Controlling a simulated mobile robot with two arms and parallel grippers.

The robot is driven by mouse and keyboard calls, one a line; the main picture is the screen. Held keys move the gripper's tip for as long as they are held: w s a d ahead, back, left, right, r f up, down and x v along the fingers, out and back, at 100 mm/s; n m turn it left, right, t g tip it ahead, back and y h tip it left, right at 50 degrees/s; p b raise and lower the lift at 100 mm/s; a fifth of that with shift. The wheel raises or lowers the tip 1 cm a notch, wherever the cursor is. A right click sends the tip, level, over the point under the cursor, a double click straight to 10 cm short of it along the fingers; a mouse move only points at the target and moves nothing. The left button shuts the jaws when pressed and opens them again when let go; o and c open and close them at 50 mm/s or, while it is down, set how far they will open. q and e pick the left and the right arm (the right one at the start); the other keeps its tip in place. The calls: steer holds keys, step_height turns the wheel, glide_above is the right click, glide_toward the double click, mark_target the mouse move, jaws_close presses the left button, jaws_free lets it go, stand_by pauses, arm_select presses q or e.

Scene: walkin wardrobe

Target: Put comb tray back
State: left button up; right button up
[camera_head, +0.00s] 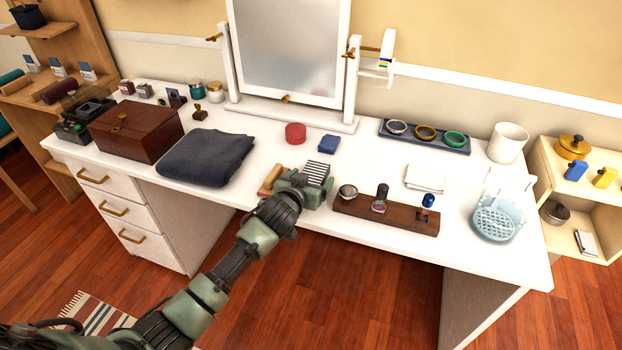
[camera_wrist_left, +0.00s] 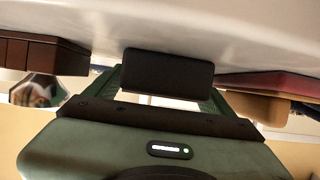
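No thing can be clearly told as the comb tray. A small black-and-white striped piece (camera_head: 317,172) lies at the front of my left gripper (camera_head: 309,182), low over the white dressing table's front edge. In the left wrist view a dark block (camera_wrist_left: 168,75) sits between the green finger parts; I cannot tell whether it is held or part of the gripper. A tan wooden piece (camera_head: 270,180) lies just left of the gripper. A dark wooden tray (camera_head: 400,217) with several small items stands just right; its side shows in the wrist view (camera_wrist_left: 40,52). My right gripper is not in view.
A folded dark cloth (camera_head: 206,157) and wooden box (camera_head: 136,130) stand left. A mirror (camera_head: 290,45), red round box (camera_head: 295,133), blue box (camera_head: 329,144) and bangle tray (camera_head: 424,137) are behind. A pale blue perforated basket (camera_head: 498,215) and white cup (camera_head: 508,142) stand right.

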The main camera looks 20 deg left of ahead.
arm_select(q)
steer(key=shift+r, duration=0.1)
steer(key=shift+s+r, duration=0.1)
steer(key=shift+s, duration=0.05)
steer(key=p+v, duration=0.1)
steer(key=v, duration=1)
steer(key=shift+s+r, duration=0.2)
steer(key=shift+s, duration=0.1)
